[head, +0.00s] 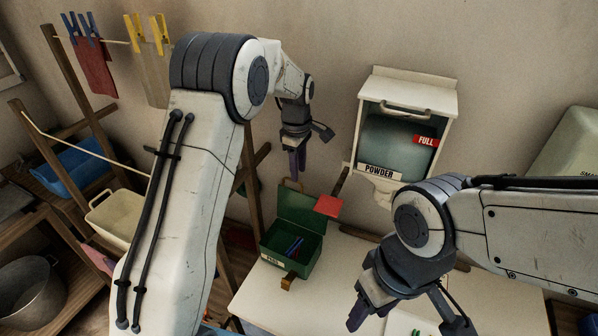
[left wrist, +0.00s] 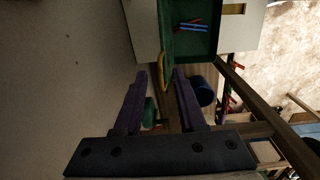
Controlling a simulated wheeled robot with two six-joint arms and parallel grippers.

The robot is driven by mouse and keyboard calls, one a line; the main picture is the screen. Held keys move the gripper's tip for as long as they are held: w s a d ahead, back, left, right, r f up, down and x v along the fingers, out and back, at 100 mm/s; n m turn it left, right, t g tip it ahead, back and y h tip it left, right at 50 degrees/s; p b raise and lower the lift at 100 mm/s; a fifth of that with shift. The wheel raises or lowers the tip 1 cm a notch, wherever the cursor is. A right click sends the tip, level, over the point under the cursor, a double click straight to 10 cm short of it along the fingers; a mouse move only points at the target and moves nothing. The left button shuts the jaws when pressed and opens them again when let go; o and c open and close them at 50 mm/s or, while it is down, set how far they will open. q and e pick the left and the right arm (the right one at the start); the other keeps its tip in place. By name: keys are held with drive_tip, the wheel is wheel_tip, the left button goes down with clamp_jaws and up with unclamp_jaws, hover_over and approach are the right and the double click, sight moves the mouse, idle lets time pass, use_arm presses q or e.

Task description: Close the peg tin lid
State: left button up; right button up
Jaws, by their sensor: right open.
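The peg tin (head: 282,262) is a green box with a label on its front, standing on the pale table. Its lid (head: 300,212) stands open, upright at the back, with a tan handle loop (head: 292,185) on its edge. Blue and red pegs (head: 295,247) lie inside. In the left wrist view the pegs (left wrist: 192,25) and the handle (left wrist: 163,85) also show. My left gripper (head: 297,168) is above the lid, with purple fingers apart and nothing held; I cannot tell its exact gap to the handle. My right gripper (head: 368,310) is open and empty over the table, right of the tin.
A red flat piece (head: 328,206) sits close to the right of the lid. A powder box (head: 408,125) with a FULL tag hangs on the wall. Wooden racks, a cream basin (head: 118,217) and a metal pot (head: 28,285) are at left. The table between tin and right gripper is clear.

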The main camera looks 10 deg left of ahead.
use_arm(q)
drive_tip(key=shift+f, duration=1.4)
clamp_jaws()
drive_tip(key=shift+w+r, duration=0.1)
